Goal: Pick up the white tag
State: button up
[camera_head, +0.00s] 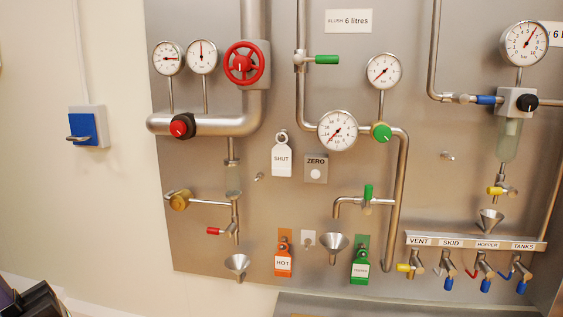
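The white tag (281,160) reads SHUT and hangs upright by its top hole from a peg on the grey panel, in the middle of the head view. Nothing covers its face. A dark part of my arm's end, seemingly my gripper (36,301), shows only at the lower left corner, cut off by the picture's edge. It is far to the left of the tag and below it, apart from the panel. Its fingertips cannot be made out.
Close to the tag are the ZERO plate (315,169), a bare peg (259,177) and the red handwheel (244,64). An orange HOT tag (283,257) and a green tag (360,262) hang lower. Pipes, gauges and funnels (334,243) stick out. A blue wall switch (86,127) is at left.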

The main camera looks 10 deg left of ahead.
aim_at(280, 153)
jog(key=i+z, duration=0.25)
jog(key=i, duration=0.5)
jog(key=i+j+z, duration=0.2)
jog(key=i, duration=0.55)
